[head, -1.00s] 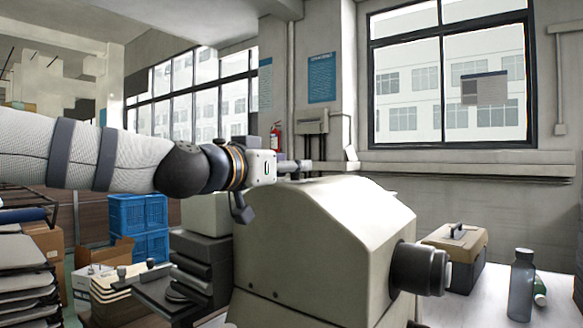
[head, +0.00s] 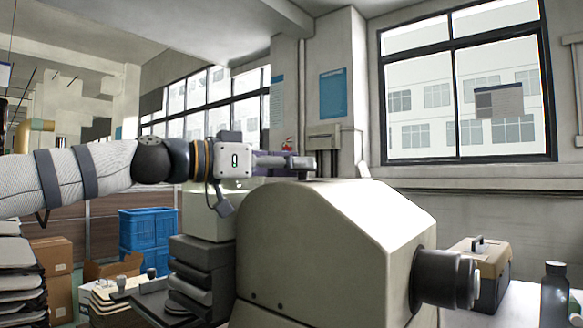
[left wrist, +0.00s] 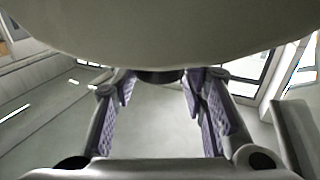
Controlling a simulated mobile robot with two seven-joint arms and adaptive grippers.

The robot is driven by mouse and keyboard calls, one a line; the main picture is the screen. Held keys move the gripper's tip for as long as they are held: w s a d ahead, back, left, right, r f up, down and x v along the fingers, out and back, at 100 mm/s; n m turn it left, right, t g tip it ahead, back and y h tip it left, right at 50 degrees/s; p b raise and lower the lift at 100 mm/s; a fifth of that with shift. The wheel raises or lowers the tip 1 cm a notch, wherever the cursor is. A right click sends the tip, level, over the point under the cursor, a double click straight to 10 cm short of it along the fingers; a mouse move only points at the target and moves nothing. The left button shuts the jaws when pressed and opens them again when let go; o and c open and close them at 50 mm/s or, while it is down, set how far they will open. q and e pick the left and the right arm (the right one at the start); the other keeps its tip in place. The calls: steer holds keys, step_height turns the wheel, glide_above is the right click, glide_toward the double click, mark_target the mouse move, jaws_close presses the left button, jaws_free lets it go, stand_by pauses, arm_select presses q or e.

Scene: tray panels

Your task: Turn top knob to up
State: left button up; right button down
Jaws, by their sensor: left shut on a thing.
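My left gripper (head: 300,162) shows in the head view just above the far top edge of a beige machine housing (head: 330,235). Its fingers point right. In the left wrist view its two purple-padded fingers (left wrist: 160,82) close from both sides on a dark piece (left wrist: 160,75), which I take for the top knob. Most of it is hidden under a large pale curved surface (left wrist: 160,35), so its turn angle cannot be read. A black cylinder (head: 440,280) sticks out of the housing's right side. My right gripper is not in view.
A toolbox (head: 490,262) and a dark bottle (head: 554,295) stand right of the machine. Stacked dark trays (head: 200,270) stand close at its left. Blue crates (head: 145,230) and cardboard boxes (head: 50,262) are further left.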

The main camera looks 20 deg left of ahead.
arm_select(q)
steer(key=shift+r, duration=0.15)
steer(key=o, duration=1.1)
steer(key=shift+o, duration=0.2)
steer(key=v, duration=1.2)
steer(key=x, duration=1.4)
steer(key=shift+w+d+f+b, duration=0.15)
steer(key=shift+f+b, duration=0.15)
steer(key=shift+f, duration=0.05)
